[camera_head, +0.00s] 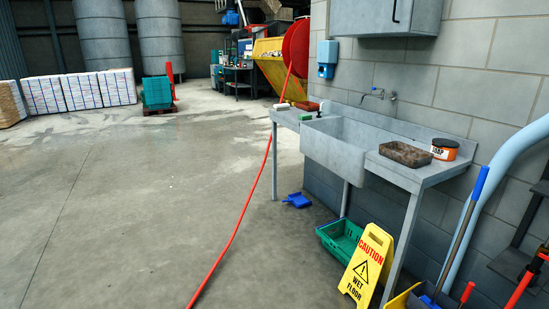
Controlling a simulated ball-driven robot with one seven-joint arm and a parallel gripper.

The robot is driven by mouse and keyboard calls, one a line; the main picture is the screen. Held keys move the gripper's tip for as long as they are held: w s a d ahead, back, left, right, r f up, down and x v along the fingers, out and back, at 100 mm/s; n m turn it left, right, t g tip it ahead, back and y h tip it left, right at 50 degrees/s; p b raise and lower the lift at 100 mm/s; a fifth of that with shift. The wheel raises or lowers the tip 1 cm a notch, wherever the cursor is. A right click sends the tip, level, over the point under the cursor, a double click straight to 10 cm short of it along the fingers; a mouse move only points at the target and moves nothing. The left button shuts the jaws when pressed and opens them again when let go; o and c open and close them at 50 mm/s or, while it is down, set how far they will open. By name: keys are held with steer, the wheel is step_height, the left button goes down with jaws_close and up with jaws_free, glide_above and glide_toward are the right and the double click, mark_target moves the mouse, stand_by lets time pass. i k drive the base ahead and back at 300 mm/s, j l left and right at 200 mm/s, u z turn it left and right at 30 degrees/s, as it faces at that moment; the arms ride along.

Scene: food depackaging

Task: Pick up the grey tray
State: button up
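A shallow, mottled grey-brown tray (405,154) lies flat on the right-hand counter of the metal sink unit (414,174). It is the only thing here that looks like the grey tray, though its colour is more brown than grey. It sits just left of an orange and black tub (444,149) marked SOAP, close to the counter's back wall. My gripper and arm do not show in this view.
A yellow wet floor sign (366,268) and a green crate (338,238) stand below the counter. Long-handled tools (468,220) lean at the right. A red hose (243,212) crosses the floor. A blue dustpan (297,200) lies near the sink. The floor at left is open.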

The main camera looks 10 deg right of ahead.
mark_target(412, 157)
steer(key=i+z, duration=0.1)
steer(key=i, duration=0.5)
steer(key=i+j, duration=0.1)
steer(key=i, duration=0.5)
steer(key=i+j+z, duration=0.15)
steer(key=i, duration=0.45)
